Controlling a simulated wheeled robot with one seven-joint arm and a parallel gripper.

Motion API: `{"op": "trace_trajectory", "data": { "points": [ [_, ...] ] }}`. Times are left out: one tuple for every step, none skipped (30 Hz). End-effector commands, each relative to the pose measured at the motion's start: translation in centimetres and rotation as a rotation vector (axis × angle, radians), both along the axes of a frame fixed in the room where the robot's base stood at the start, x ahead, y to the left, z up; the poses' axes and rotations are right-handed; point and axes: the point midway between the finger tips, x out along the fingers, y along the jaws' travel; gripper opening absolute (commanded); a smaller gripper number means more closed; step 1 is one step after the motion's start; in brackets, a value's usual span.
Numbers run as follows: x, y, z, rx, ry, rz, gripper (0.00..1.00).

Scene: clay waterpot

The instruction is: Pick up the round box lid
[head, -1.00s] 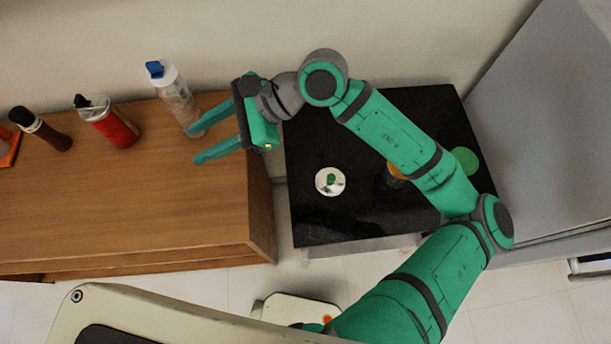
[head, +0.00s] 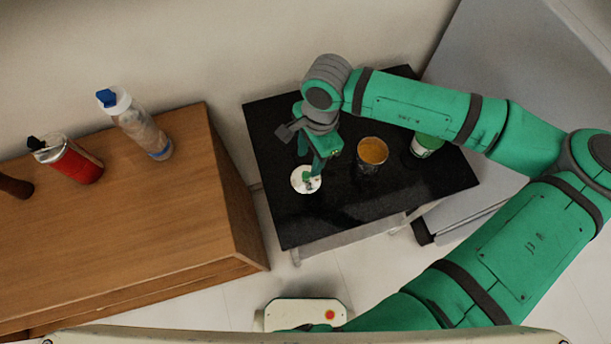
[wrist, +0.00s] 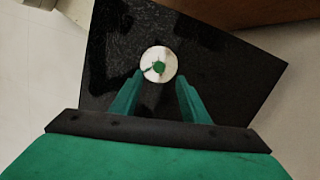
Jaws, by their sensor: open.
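The round box lid (head: 301,182) is a small white disc with a green knob in its middle. It lies on the black table (head: 285,228), near its left side. In the wrist view the lid (wrist: 149,55) is just beyond my fingertips, roughly centred between them. My gripper (head: 312,180) points down over the lid in the head view, and its fingers hide part of the lid. In the wrist view my gripper (wrist: 160,80) is open, with nothing between the fingers. I cannot tell the exact height of the fingertips above the lid.
An open container with an orange inside (head: 373,151) and a green and white container (head: 426,145) stand right of the lid. A wooden cabinet (head: 120,230) at left holds a clear bottle (head: 145,135) and a red bottle (head: 75,165). The black table's front is clear.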

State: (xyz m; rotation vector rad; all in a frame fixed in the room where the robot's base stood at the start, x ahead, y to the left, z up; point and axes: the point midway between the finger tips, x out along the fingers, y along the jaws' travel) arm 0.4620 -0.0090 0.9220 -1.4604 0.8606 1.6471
Motion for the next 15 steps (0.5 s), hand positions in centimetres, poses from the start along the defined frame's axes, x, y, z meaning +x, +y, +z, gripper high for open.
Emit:
{"op": "trace_trajectory", "data": {
  "points": [
    [-0.1,0.1,-0.7,0.002,0.002,0.0,0.42],
    [-0.1,0.2,-1.0,0.001,0.002,0.001,0.42],
    [-0.1,0.3,-1.3,0.002,0.001,0.002,0.42],
    [-0.1,0.3,-1.5,0.002,0.001,0.002,0.42],
    [-0.1,0.4,-1.7,0.001,0.002,0.003,0.42],
    [-0.2,0.4,-1.8,0.002,0.001,0.004,0.42],
    [-0.2,0.5,-2.0,0.002,0.001,0.005,0.42],
    [-0.2,0.5,-2.2,0.002,0.001,0.005,0.42],
    [-0.2,0.5,-2.5,0.002,0.001,0.006,0.42],
    [-0.3,0.6,-2.8,0.002,0.002,0.006,0.42],
    [-0.3,0.6,-3.2,0.003,0.002,0.006,0.42],
    [-0.4,0.7,-3.8,0.004,0.004,0.006,0.42],
    [-0.4,0.7,-4.3,0.003,0.003,0.006,0.42],
    [-0.5,0.7,-4.7,0.004,0.004,0.006,0.42],
    [-0.5,0.7,-5.3,0.003,0.002,0.006,0.42]
  ]
}}
